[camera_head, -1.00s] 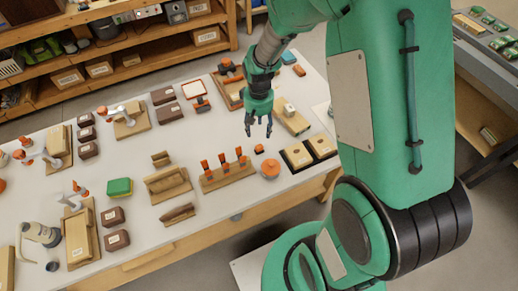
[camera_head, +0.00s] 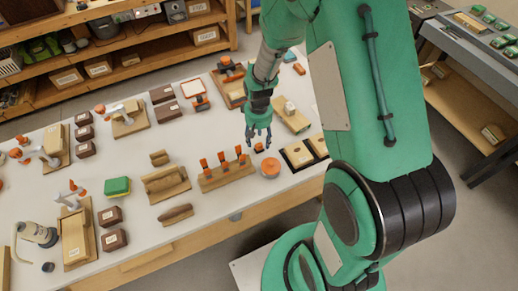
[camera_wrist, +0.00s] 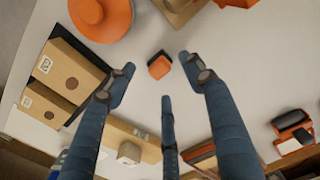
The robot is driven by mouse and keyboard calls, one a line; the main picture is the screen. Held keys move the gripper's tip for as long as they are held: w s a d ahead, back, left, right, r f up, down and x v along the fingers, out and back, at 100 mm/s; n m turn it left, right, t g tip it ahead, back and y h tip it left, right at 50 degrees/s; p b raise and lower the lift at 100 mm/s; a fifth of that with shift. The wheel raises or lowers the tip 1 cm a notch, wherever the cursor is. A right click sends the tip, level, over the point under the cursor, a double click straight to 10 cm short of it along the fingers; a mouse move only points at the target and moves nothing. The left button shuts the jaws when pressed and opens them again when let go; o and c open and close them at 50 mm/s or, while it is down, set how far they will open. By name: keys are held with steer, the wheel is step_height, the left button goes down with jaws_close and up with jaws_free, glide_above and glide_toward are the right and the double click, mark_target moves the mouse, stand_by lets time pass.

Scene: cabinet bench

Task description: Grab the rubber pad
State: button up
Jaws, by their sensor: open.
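A small orange block with a dark side (camera_head: 259,147), which looks like the rubber pad, lies on the white bench top (camera_head: 222,215) near its front edge. It also shows in the wrist view (camera_wrist: 159,66), just ahead of the fingertips. My gripper (camera_head: 258,137) points down close above and behind it. In the wrist view my gripper (camera_wrist: 158,84) has its blue-grey fingers spread wide, with nothing between them. The pad appears apart from the fingers and is fully visible in the wrist view.
A round orange piece (camera_head: 270,168) and a wooden rack with orange-topped pegs (camera_head: 226,175) stand close by. A wooden block with a white piece (camera_head: 292,118) lies behind. A green sponge (camera_head: 117,187) sits further left.

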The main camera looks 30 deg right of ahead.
mark_target(259, 145)
steer(key=shift+f, duration=0.15)
steer(key=shift+f+b, duration=0.85)
steer(key=shift+f, duration=1.7)
steer(key=shift+c, duration=0.5)
steer(key=c, duration=1.2)
